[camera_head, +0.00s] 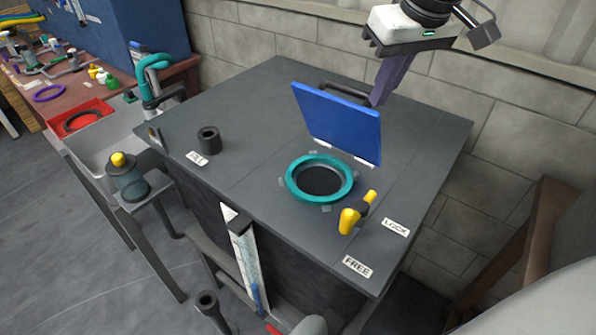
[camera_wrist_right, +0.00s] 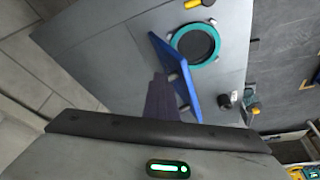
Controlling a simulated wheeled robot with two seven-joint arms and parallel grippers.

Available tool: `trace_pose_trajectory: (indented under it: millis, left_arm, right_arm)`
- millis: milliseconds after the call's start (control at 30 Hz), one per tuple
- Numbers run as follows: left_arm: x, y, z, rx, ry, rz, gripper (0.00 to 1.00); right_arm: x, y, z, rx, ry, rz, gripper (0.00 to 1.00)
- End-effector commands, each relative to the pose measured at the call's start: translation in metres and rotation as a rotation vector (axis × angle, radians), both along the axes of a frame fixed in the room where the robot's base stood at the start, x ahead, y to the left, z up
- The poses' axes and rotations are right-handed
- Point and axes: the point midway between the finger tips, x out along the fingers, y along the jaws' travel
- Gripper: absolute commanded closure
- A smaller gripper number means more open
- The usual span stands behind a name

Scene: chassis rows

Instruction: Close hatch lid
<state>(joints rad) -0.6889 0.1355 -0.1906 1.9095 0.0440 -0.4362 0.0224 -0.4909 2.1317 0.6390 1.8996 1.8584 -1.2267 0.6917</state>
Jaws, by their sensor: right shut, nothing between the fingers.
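The blue hatch lid (camera_head: 338,122) stands open, steeply raised, on the far side of the teal-rimmed round opening (camera_head: 292,180) in the dark tank top. In the right wrist view the lid (camera_wrist_right: 177,75) is seen nearly edge-on beside the teal ring (camera_wrist_right: 218,43). My right gripper (camera_head: 376,102) is shut and empty, its fingers pointing down at the lid's upper right edge, on its back side. In the right wrist view its fingertips (camera_wrist_right: 160,77) are close behind the lid; I cannot tell whether they touch. My left gripper is not in view.
A yellow-ended latch handle (camera_head: 350,217) sits right of the opening, near LOCK (camera_head: 396,227) and FREE (camera_head: 357,266) labels. A black collar (camera_head: 208,140) stands at left. A dark bar handle (camera_head: 345,90) is behind the lid. A block wall (camera_head: 290,40) borders the back.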

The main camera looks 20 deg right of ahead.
Motion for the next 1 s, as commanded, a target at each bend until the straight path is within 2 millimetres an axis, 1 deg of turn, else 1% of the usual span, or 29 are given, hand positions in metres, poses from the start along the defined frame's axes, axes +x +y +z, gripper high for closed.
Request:
trace_pose_trajectory:
  millis: [33, 133, 267, 800, 900, 1000]
  left_arm:
    - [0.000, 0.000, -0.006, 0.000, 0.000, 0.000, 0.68]
    - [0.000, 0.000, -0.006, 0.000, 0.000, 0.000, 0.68]
    - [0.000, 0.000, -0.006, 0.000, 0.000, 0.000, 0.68]
    - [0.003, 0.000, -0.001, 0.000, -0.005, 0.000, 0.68]
    - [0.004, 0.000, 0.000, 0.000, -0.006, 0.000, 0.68]
    - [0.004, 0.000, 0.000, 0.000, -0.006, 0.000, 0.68]
  right_arm:
    - [-0.016, 0.001, -0.040, 0.008, 0.084, -0.013, 1.00]
    - [-0.015, 0.000, -0.039, 0.009, 0.083, -0.016, 1.00]
    - [-0.015, -0.002, -0.029, 0.008, 0.080, -0.017, 1.00]
    - [-0.015, -0.003, 0.030, -0.001, 0.076, -0.015, 1.00]
    - [-0.015, -0.002, 0.036, -0.002, 0.075, -0.013, 1.00]
    - [-0.015, -0.002, 0.038, -0.003, 0.074, -0.012, 1.00]
